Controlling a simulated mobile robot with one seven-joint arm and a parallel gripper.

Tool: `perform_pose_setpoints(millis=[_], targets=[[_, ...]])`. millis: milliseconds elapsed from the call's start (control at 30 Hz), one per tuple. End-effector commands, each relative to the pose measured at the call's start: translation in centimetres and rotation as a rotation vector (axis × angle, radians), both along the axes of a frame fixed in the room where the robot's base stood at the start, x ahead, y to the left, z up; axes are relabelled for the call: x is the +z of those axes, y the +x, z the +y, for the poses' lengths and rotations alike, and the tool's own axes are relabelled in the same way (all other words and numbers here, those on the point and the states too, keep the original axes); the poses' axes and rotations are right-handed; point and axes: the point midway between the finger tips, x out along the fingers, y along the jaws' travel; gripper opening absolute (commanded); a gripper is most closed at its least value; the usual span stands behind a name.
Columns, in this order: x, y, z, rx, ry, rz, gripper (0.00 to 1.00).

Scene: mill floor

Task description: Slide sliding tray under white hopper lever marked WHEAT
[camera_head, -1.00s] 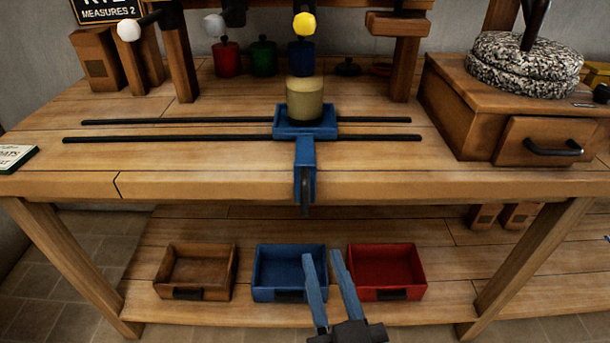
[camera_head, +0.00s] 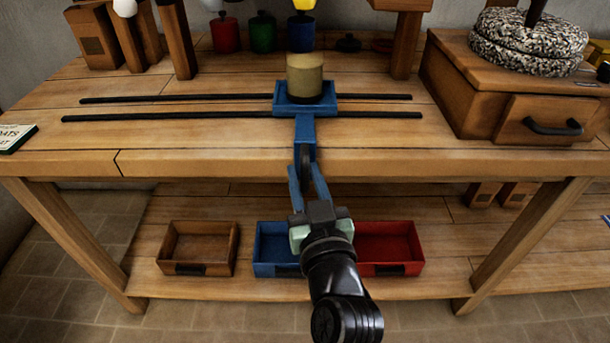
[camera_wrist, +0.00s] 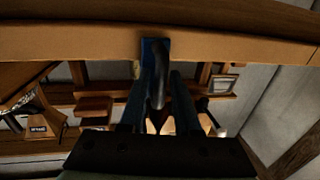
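The blue sliding tray (camera_head: 283,103) sits on two black rails on the bench and carries a tan cylindrical cup (camera_head: 305,78). Its blue arm (camera_head: 305,130) reaches over the bench's front edge, with a dark handle (camera_head: 304,158) hanging down. My gripper (camera_head: 306,170) is open, its blue fingers either side of this handle. The wrist view shows the handle (camera_wrist: 157,82) between the fingers, with a gap at least on the right. No WHEAT label is readable.
A yellow knob (camera_head: 304,4) is above the cup. Red, green and blue canisters stand behind the rails. A wooden mill (camera_head: 450,110) with stones is at right. Brown (camera_head: 170,250), blue (camera_head: 263,268) and red (camera_head: 415,268) bins are on the lower shelf. The rails are clear on both sides.

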Motion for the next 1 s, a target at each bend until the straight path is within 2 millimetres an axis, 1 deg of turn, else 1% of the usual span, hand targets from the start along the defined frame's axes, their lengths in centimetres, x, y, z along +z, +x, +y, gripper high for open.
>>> perform_pose_setpoints(millis=[267,300,433,1000], targets=[[0.01,0.11,0.03,0.000,0.000,0.000,0.31],[0.01,0.10,0.03,0.000,0.000,0.000,0.24],[0.01,0.09,0.03,0.000,0.000,0.000,0.00],[-0.03,0.06,0.01,0.000,0.000,0.001,0.00]])
